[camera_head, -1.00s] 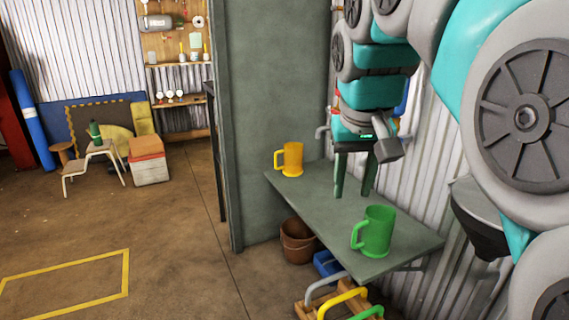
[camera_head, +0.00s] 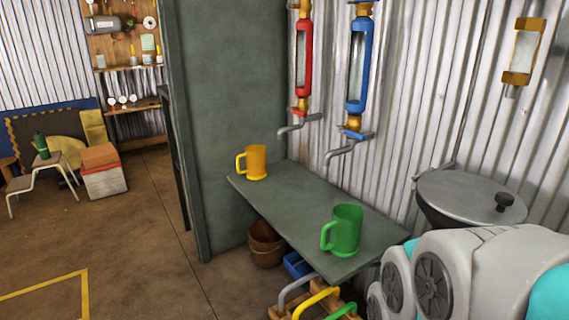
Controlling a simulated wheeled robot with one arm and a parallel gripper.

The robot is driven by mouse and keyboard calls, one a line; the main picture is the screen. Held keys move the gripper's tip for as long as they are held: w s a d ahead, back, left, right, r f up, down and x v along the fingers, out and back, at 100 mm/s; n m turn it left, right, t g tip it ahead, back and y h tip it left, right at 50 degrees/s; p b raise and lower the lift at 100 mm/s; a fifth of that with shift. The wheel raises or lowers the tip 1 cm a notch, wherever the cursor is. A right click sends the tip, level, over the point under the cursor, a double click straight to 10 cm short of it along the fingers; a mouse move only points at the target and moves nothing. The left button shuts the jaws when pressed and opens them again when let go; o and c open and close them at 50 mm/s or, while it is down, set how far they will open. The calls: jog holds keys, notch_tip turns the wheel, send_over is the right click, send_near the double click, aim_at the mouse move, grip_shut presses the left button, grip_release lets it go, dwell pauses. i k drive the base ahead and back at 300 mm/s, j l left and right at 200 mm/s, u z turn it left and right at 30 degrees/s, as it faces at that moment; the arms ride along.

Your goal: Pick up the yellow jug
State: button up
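The yellow jug (camera_head: 256,162) stands upright near the far left end of a grey-green shelf table (camera_head: 290,205). Its handle points left. A green jug (camera_head: 346,230) stands upright nearer to me on the same table, with its handle also to the left. My arm shows only as links at the lower right. My gripper is out of view, so its state does not show.
Red (camera_head: 304,60) and blue (camera_head: 358,70) sight tubes with taps hang on the corrugated wall above the table. A lidded pot (camera_head: 472,195) is at the right. A brown bucket (camera_head: 266,243) and coloured handles (camera_head: 318,300) are below. Floor at left is open.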

aim_at(255, 155)
jog(key=i+j+z, duration=0.15)
jog(key=j+z, duration=0.15)
jog(key=z, duration=0.2)
jog(key=j+z, duration=0.5)
jog(key=i+j+z, duration=0.1)
jog(key=j+z, duration=0.2)
jog(key=z, duration=0.15)
jog(key=j+z, duration=0.35)
jog(key=z, duration=0.15)
jog(key=k+j, duration=0.1)
jog(key=j, duration=0.35)
jog(key=k+j+z, duration=0.15)
jog(key=j, duration=0.25)
jog(key=k+j, duration=0.15)
jog(key=j, duration=0.3)
jog(key=k+j+z, duration=0.1)
jog(key=j, duration=0.35)
jog(key=k+j, duration=0.2)
jog(key=j, duration=0.2)
jog(key=k+j+z, duration=0.15)
jog(key=j, duration=0.25)
jog(key=k+j, duration=0.15)
jog(key=j, duration=0.25)
jog(key=z, duration=0.05)
